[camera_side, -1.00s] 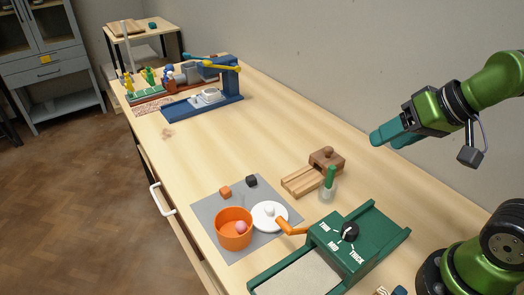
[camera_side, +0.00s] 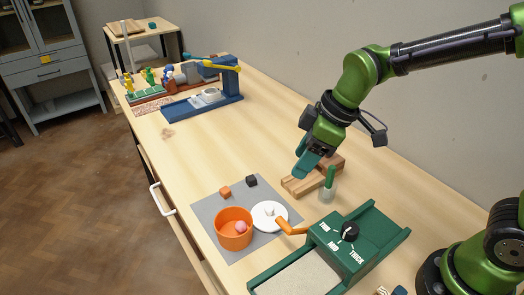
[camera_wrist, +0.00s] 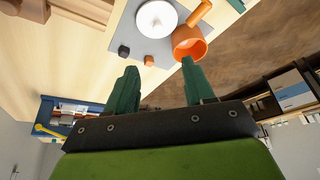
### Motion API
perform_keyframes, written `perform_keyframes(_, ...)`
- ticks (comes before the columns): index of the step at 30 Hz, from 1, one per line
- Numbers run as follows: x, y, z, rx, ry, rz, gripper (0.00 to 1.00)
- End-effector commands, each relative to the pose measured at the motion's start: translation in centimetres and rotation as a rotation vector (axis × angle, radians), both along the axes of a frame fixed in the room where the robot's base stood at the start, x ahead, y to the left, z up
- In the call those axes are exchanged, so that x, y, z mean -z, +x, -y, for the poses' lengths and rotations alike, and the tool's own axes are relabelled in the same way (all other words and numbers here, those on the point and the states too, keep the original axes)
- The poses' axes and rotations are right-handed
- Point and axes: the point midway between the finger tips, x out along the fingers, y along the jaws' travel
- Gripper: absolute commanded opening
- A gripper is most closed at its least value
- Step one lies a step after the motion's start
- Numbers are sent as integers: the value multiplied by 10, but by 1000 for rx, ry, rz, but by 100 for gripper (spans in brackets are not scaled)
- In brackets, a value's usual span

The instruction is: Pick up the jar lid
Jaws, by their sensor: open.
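The jar lid (camera_side: 269,217) is a white disc with a small round knob. It lies on the grey mat (camera_side: 249,247), beside the orange pot (camera_side: 233,232). In the wrist view the lid (camera_wrist: 157,20) shows at the top, beside the orange pot (camera_wrist: 188,44). My gripper (camera_side: 305,170) is in the air above the table, up and to the right of the lid in the side view, near the wooden block. In the wrist view its two teal fingers (camera_wrist: 160,80) are apart with nothing between them.
An orange cube (camera_side: 225,192) and a black cube (camera_side: 251,181) lie on the mat. The table's middle is clear.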

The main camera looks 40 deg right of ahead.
Motion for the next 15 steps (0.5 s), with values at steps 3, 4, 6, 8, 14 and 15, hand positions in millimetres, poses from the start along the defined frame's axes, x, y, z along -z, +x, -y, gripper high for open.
perform_keyframes(3, 7, 1, -1, -35, -11, 7, 53)
perform_keyframes(4, 11, 2, -2, -37, -13, 7, 53)
perform_keyframes(6, 23, 5, -6, -36, -12, 4, 53)
perform_keyframes(8, 35, 8, -9, -36, -13, 3, 53)
perform_keyframes(14, 76, 20, -21, -34, -12, 3, 53)
perform_keyframes(15, 83, 22, -23, -32, -11, 3, 53)
